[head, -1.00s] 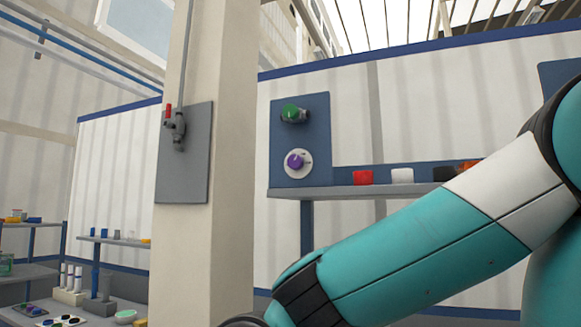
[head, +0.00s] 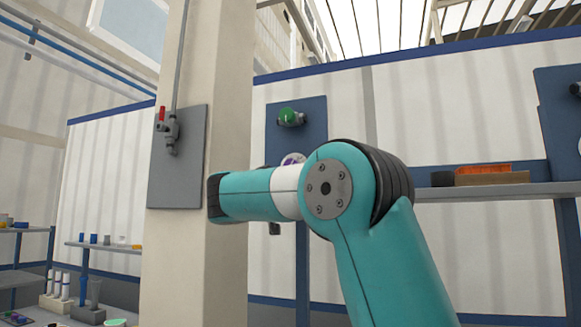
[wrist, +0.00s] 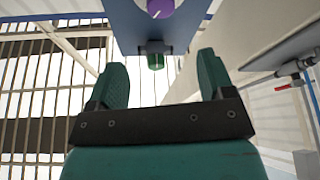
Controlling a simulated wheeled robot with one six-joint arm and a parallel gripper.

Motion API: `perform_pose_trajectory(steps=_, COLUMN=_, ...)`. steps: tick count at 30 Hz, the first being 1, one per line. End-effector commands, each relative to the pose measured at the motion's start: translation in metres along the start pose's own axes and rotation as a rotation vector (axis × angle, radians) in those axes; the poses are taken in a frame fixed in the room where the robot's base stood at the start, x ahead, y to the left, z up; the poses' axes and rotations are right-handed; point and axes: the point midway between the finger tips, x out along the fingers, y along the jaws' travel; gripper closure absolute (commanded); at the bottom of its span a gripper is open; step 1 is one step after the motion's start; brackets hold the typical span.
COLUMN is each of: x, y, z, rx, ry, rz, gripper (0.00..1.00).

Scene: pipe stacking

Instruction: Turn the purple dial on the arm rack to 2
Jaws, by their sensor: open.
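The purple dial (head: 293,160) sits on a white plate on the blue panel (head: 310,110). In the head view my arm covers most of it. In the wrist view the dial (wrist: 160,8) is at the top edge, partly cut off, with a white pointer line on it. My gripper (wrist: 162,66) is open and empty. Its two green fingers stand apart, and the dial lies beyond the fingertips, not touched. The dial's number marks cannot be read.
A green-knobbed valve (head: 289,117) is above the dial on the same panel; it also shows in the wrist view (wrist: 156,55). A red-handled valve (head: 166,130) is on the pillar at left. A shelf (head: 500,189) with an orange box (head: 490,174) runs to the right.

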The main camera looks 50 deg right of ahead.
Motion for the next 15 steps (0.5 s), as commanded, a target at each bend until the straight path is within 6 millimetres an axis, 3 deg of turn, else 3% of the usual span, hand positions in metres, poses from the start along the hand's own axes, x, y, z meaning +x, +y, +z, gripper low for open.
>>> perform_pose_trajectory(steps=15, x=0.115, y=0.001, z=-0.006, rx=0.000, ry=-0.004, rz=-0.003, gripper=0.25)
